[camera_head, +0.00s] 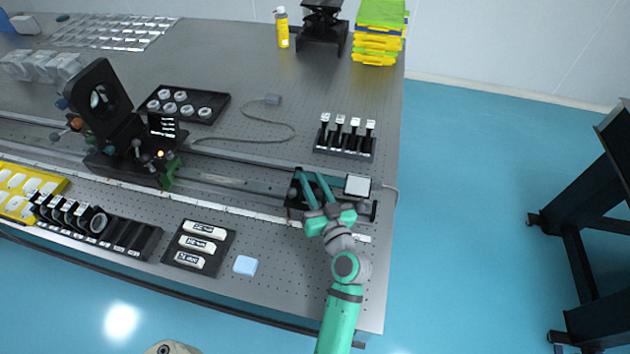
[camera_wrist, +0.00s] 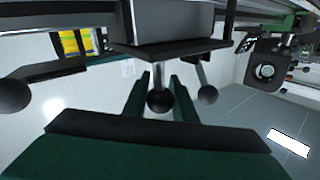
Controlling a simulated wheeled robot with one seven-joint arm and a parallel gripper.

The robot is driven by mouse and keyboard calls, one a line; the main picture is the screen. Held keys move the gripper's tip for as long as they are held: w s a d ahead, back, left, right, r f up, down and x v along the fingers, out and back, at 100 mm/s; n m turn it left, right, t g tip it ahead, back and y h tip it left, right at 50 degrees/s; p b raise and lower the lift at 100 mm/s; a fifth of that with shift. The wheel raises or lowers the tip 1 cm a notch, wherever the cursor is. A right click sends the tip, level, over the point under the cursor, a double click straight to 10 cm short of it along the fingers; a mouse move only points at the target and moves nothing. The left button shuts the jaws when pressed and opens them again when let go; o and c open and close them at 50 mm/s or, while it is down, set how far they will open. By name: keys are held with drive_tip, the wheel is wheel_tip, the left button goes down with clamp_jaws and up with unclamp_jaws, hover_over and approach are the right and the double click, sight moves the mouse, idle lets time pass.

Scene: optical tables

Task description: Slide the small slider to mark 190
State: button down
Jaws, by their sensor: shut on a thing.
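The small slider is a dark carriage with a white-topped box (camera_head: 357,186) at the right end of the long rail (camera_head: 235,183). My gripper (camera_head: 314,178) reaches over the carriage from the front, with its green fingers at the carriage's left part. In the wrist view my gripper (camera_wrist: 160,92) has its two fingers close on either side of a black ball knob (camera_wrist: 160,102) under the slider's dark plate (camera_wrist: 170,48). The fingers are shut on this knob. A pale scale strip (camera_head: 240,211) runs along the rail's front; its numbers are too small to read.
A larger carriage with black optics (camera_head: 130,150) stands on the rail far left. Two more ball knobs (camera_wrist: 207,93) (camera_wrist: 13,95) flank the held one. A black rack (camera_head: 345,144) stands behind the slider; a label tray (camera_head: 199,245) and blue block (camera_head: 245,265) lie in front.

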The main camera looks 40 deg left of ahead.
drive_tip(key=shift+d, duration=0.2)
drive_tip(key=c, duration=1.5)
unclamp_jaws()
drive_tip(key=shift+o, duration=0.2)
drive_tip(key=v, duration=1)
drive_tip(key=shift+s+d, duration=0.2)
drive_tip(key=shift+d, duration=0.1)
